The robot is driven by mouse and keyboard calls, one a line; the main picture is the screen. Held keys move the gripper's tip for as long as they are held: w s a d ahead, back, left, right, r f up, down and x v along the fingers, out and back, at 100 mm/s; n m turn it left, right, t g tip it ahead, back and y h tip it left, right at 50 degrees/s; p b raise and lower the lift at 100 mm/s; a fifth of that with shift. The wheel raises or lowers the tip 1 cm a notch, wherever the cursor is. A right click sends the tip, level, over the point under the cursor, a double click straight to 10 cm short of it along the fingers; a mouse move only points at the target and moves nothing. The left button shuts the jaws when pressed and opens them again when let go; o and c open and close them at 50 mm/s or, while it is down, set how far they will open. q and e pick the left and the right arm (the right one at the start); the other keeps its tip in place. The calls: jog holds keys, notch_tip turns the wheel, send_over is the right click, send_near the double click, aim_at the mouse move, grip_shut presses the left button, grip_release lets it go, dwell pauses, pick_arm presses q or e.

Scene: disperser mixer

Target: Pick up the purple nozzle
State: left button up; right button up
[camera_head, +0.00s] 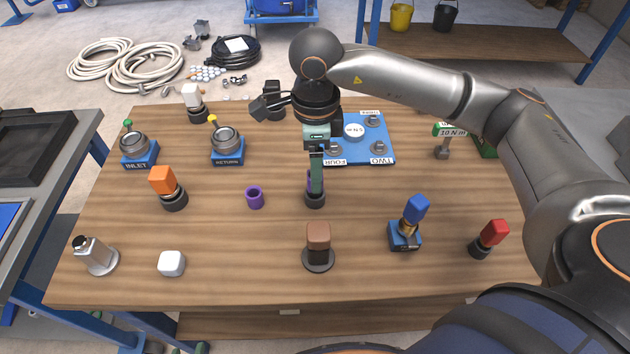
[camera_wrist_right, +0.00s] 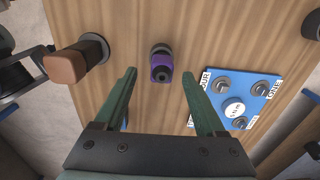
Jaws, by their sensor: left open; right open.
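The purple nozzle (camera_wrist_right: 161,68) stands in a dark round holder on the table. In the head view the nozzle (camera_head: 310,183) is mostly hidden behind a green finger of my right gripper (camera_head: 316,183), with the holder (camera_head: 315,199) showing below. In the right wrist view my right gripper (camera_wrist_right: 159,74) is open and empty, and the nozzle appears in the gap between its two green fingers. I see no contact, and cannot tell the exact distance. A separate purple ring-shaped cup (camera_head: 254,197) stands to the left. My left gripper is not in view.
A blue plate (camera_head: 350,154) with several fittings lies just behind the right gripper. A brown-topped part (camera_head: 318,242) stands in front, a blue one (camera_head: 411,221) front right, an orange one (camera_head: 166,187) at left. Bare wood surrounds the holder.

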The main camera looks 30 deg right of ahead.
notch_tip(320, 180, down, 4)
jog(key=shift+w+f, duration=0.15)
jog(key=shift+f, duration=0.1)
jog(key=shift+c, duration=0.2)
jog(key=shift+r, duration=0.1)
grip_shut()
